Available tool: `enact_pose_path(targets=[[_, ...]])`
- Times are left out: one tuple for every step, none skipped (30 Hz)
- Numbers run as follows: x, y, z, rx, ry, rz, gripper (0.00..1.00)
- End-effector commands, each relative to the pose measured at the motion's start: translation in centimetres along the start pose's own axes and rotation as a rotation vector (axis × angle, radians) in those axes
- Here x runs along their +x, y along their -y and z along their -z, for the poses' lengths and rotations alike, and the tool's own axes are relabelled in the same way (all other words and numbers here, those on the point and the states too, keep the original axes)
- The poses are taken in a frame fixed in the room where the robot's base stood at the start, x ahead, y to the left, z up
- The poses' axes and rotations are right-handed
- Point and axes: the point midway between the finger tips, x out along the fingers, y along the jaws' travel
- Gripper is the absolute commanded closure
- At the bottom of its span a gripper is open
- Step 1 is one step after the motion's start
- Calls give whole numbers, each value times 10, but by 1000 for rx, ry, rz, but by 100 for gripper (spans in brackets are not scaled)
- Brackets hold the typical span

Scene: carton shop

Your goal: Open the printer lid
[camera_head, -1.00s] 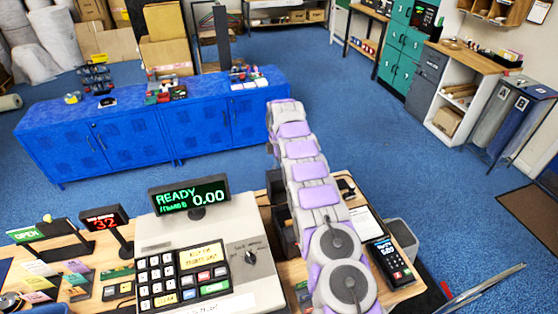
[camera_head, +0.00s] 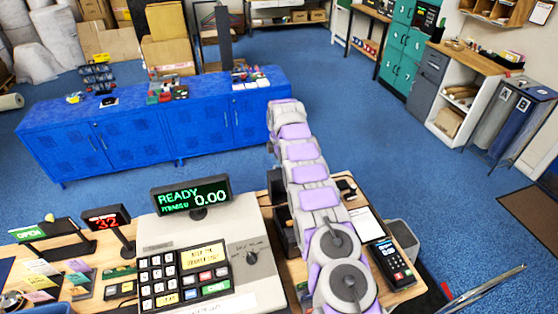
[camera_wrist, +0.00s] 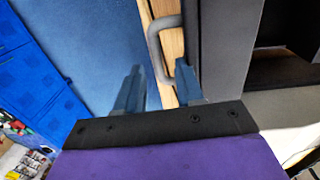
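The dark grey body (camera_wrist: 228,50), apparently the printer, stands at the right of the wrist view. A grey loop handle (camera_wrist: 154,50) sticks out from its left side, over the wooden counter edge. My gripper (camera_wrist: 158,85) is open, its two blue-grey fingers apart. The handle's near end lies between the fingertips, close to the right finger; I cannot tell if they touch. In the head view, my arm hides the gripper and most of the printer; only a dark part (camera_head: 278,192) shows left of the arm.
A cash register (camera_head: 208,262) with a green READY display stands left of my arm. A card terminal (camera_head: 391,262) lies right of it on the wooden counter (camera_head: 400,291). A blue cabinet (camera_head: 130,140) stands across the aisle. The blue floor between is clear.

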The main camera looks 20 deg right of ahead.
Motion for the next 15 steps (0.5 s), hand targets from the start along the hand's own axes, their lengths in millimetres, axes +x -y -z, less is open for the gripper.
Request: enact_pose_path(targets=[[1, 0, 0, 0, 0, 2, 62], [1, 1, 0, 1, 0, 2, 62], [1, 1, 0, 1, 0, 2, 62], [1, 1, 0, 1, 0, 3, 62], [1, 1, 0, 1, 0, 3, 62], [1, 1, 0, 1, 0, 3, 62], [0, 1, 0, 1, 0, 4, 62], [0, 1, 0, 1, 0, 4, 62], [-2, 1, 0, 1, 0, 4, 62], [-4, 0, 0, 1, 0, 4, 62], [-5, 0, 0, 1, 0, 3, 62], [-9, -1, 0, 0, 0, 1, 62], [-11, -1, 0, 0, 0, -1, 62], [-14, -2, 0, 0, 0, -2, 62], [-18, -2, 0, 0, 0, 0, 62]])
